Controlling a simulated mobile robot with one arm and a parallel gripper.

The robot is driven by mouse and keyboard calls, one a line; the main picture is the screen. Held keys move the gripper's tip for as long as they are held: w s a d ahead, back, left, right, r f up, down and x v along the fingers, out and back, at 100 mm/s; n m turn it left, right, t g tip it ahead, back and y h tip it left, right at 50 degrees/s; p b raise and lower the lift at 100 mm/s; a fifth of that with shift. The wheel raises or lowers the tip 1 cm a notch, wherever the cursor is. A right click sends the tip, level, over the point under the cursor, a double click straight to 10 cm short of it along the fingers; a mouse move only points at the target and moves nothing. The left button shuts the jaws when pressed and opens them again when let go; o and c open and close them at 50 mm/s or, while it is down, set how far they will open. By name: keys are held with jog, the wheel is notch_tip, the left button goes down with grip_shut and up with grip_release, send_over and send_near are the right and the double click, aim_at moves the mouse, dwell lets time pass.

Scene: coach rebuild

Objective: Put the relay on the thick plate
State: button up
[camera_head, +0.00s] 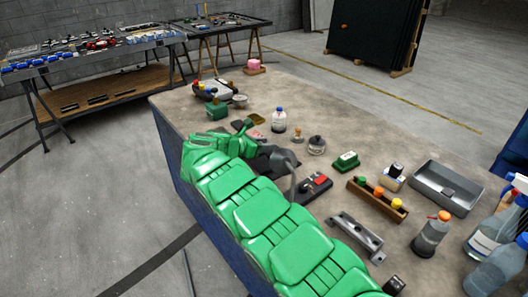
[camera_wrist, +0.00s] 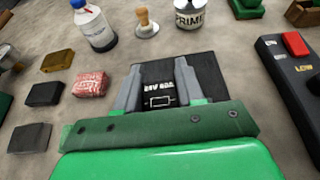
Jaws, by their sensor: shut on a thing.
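In the wrist view my gripper (camera_wrist: 158,66) has its two grey fingers on either side of the relay (camera_wrist: 160,88), a black block with white lettering, and is shut on it. A flat dark square plate (camera_wrist: 207,72) lies behind and below the relay. I cannot tell whether the relay touches it. To the left lie a black slab (camera_wrist: 44,93), a brown slab (camera_wrist: 57,62) and a grey slab (camera_wrist: 30,138). I cannot tell for sure which piece is the thick plate. In the head view my green arm hides most of the gripper and the relay.
A red-and-white block (camera_wrist: 90,84) lies just left of the fingers. A white bottle (camera_wrist: 95,25), a wooden-handled stamp (camera_wrist: 146,23) and a primer jar (camera_wrist: 190,14) stand beyond. A switch box (camera_wrist: 295,60) is close on the right. A grey tray (camera_head: 445,187) stands farther right.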

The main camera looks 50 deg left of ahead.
aim_at(264, 158)
jog(key=shift+f, duration=1.5)
jog(key=shift+f, duration=0.1)
jog(key=o, duration=1.1)
jog(key=shift+s+r, duration=0.1)
jog(key=shift+r, duration=0.1)
jog(key=v, duration=1.2)
